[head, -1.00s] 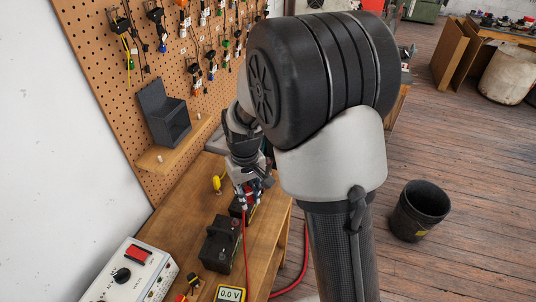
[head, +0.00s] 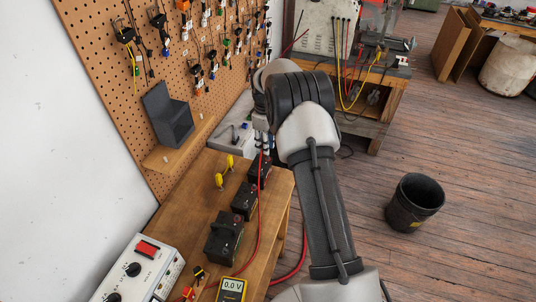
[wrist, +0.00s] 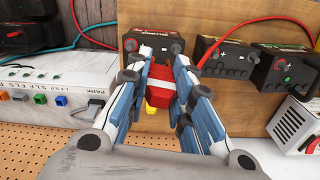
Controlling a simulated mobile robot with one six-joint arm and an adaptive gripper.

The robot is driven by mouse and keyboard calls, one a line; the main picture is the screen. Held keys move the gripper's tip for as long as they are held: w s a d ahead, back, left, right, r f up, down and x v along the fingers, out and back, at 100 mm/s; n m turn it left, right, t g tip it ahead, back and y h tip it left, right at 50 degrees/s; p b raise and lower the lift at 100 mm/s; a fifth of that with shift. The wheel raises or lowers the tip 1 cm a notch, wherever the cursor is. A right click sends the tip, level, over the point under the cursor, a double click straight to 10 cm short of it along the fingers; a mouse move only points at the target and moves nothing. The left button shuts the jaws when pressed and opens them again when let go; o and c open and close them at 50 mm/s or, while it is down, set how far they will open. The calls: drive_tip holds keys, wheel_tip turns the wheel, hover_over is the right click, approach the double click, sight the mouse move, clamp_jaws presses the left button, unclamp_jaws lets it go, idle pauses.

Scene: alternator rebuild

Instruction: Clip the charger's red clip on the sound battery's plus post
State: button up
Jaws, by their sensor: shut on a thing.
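My gripper (wrist: 161,85) is shut on the charger's red clip (wrist: 161,84), which shows between its blue fingers in the wrist view. In the head view my arm hides most of the gripper, at the table's far end. Three dark batteries stand in a row on the wooden table: far (head: 259,171), middle (head: 244,201) and near (head: 223,240). The far battery (wrist: 135,42) is just behind the clip in the wrist view; I cannot tell whether they touch. I cannot tell which battery is sound. The white charger (head: 150,262) is at the lower left.
A red cable (head: 259,215) runs along the batteries. Two yellow pieces (head: 225,170) stand left of them. A meter reading 0.0 V (head: 231,290) lies near the charger. A pegboard (head: 105,85) borders the left. A white panel with coloured sockets (wrist: 50,95) is beyond the table.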

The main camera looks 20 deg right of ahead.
drive_tip(key=shift+n, duration=0.9)
drive_tip(key=shift+w+d+f+b, duration=0.25)
drive_tip(key=shift+w+d+f, duration=0.25)
drive_tip(key=shift+w+f, duration=0.3)
drive_tip(key=shift+w+d+f+b, duration=0.3)
drive_tip(key=shift+w+d+f, duration=0.3)
drive_tip(key=shift+f, duration=0.35)
drive_tip(key=shift+w+d+f+b, duration=0.25)
drive_tip(key=shift+w+d+f, duration=0.2)
drive_tip(key=shift+w+f, duration=0.35)
drive_tip(key=shift+s+f, duration=0.1)
drive_tip(key=shift+f, duration=0.1)
drive_tip(key=shift+f+b, duration=0.9)
drive_tip(key=shift+f, duration=0.15)
drive_tip(key=o, duration=1)
drive_tip(key=shift+r, duration=0.1)
